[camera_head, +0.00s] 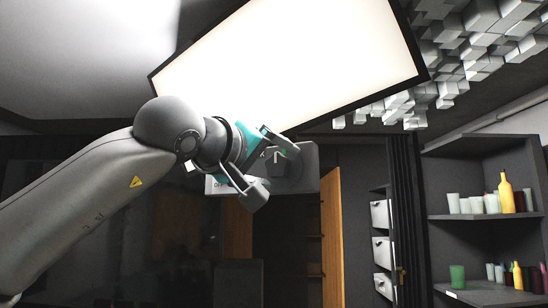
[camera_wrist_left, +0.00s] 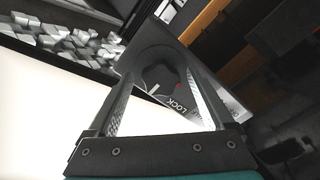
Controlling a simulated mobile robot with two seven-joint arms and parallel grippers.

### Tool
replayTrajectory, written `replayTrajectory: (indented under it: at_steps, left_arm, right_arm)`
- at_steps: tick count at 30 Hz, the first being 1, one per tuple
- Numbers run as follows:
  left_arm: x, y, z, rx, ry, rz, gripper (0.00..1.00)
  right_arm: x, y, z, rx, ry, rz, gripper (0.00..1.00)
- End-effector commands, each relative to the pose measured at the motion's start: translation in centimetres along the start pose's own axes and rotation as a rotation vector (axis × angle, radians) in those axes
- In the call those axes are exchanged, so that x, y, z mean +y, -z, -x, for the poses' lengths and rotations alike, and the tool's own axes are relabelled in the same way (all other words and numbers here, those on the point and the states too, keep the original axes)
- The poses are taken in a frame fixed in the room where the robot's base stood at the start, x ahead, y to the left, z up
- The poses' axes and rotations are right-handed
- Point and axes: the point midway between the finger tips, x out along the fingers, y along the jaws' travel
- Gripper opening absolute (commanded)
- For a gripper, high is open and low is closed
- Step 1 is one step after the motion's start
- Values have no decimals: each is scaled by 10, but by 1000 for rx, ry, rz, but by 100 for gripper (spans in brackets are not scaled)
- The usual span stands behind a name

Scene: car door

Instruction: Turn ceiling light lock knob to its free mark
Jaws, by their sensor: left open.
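The lock knob (camera_head: 277,162) is dark grey and sits on a grey plate (camera_head: 305,165) below the lit ceiling light (camera_head: 290,60). In the left wrist view the knob (camera_wrist_left: 158,78) shows between my fingers, with a white pointer line, a small red mark and the word LOCK beside it. A small green spot shows by the knob in the head view. My left gripper (camera_head: 266,168) is open, its fingers on either side of the knob in the picture; I cannot tell whether they touch it. My right gripper is out of view.
Grey blocks (camera_head: 465,45) hang from the ceiling at the upper right. Shelves (camera_head: 480,215) with cups and yellow bottles stand at the right. A wooden door panel (camera_head: 331,230) and white bins (camera_head: 381,248) are behind. The space below the plate looks clear.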

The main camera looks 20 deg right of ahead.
Motion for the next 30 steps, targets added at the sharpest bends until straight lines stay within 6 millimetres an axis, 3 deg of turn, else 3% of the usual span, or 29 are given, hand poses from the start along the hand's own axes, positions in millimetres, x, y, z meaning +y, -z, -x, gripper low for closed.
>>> replayTrajectory:
  at_steps: [8,30]
  left_arm:
    - [-1,0,-1,0,0,0,86]
    - [0,0,-1,0,0,1,2]
  right_arm:
    - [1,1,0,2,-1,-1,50]
    - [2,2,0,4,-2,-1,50]
